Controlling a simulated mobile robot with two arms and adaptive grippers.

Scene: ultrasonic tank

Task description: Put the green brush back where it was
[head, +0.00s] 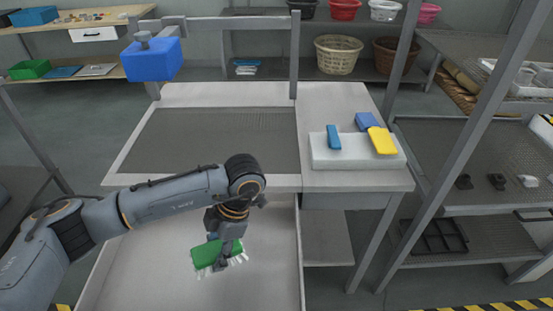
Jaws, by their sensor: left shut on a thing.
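The green brush (206,257) has a green back and pale bristles that point down. My left gripper (223,262) is shut on it and holds it over the pale basin (150,275) at the front of the bench. I cannot tell whether the bristles touch the basin floor. Part of the brush is hidden by the gripper fingers. My right gripper is not in view.
A white block (355,160) on the bench's right side carries a dark blue brush (333,138), a blue item (367,121) and a yellow item (382,141). A grey mesh panel (215,140) lies behind the basin. Metal posts and shelves stand at the right.

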